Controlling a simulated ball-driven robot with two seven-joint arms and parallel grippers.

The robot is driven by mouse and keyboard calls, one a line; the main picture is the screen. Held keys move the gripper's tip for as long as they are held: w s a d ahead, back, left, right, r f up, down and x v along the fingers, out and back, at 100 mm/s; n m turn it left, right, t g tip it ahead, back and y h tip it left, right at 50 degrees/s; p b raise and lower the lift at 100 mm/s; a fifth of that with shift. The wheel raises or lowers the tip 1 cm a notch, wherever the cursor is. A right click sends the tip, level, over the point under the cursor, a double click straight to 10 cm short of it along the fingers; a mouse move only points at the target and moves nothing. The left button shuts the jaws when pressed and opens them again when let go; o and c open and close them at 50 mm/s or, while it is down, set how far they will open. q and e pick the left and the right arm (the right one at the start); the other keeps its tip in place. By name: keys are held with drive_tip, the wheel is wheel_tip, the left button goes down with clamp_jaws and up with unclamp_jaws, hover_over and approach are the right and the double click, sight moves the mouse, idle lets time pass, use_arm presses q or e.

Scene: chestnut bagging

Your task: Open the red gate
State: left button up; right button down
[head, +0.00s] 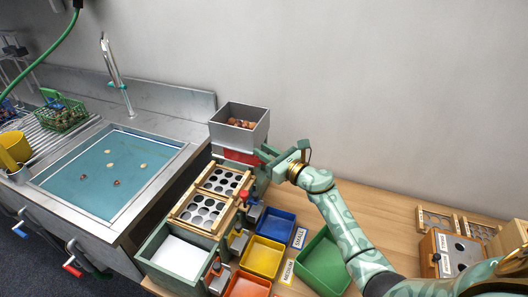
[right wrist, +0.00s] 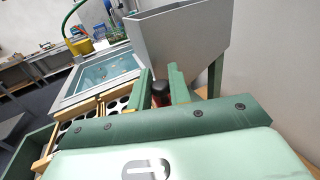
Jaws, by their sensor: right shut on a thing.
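The red gate (head: 238,157) is a flat red plate under the grey metal hopper (head: 225,130), which holds brown chestnuts (head: 242,123). My right gripper (head: 265,155) is beside the gate's right end, under the hopper's right side. In the right wrist view its two green fingers (right wrist: 161,88) are closed around a dark knob (right wrist: 160,98) with red on it, which I take to be the gate's handle. Most of the gate is hidden in that view. My left gripper is not in view.
Wooden-framed sorting plates with round holes (head: 222,181) step down in front of the hopper to a green box (head: 150,245). Blue (head: 275,228), yellow (head: 262,258) and green trays (head: 325,262) stand beside them. A sink (head: 110,170) is at left.

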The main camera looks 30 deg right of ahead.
drive_tip(key=s+d, duration=0.3)
drive_tip(key=shift+s+d, duration=0.1)
drive_tip(key=shift+s, duration=0.2)
drive_tip(key=c, duration=1.3)
unclamp_jaws()
drive_tip(key=shift+c, duration=0.2)
drive_tip(key=shift+w, duration=0.1)
drive_tip(key=v, duration=1.6)
drive_tip(key=shift+b, duration=0.45)
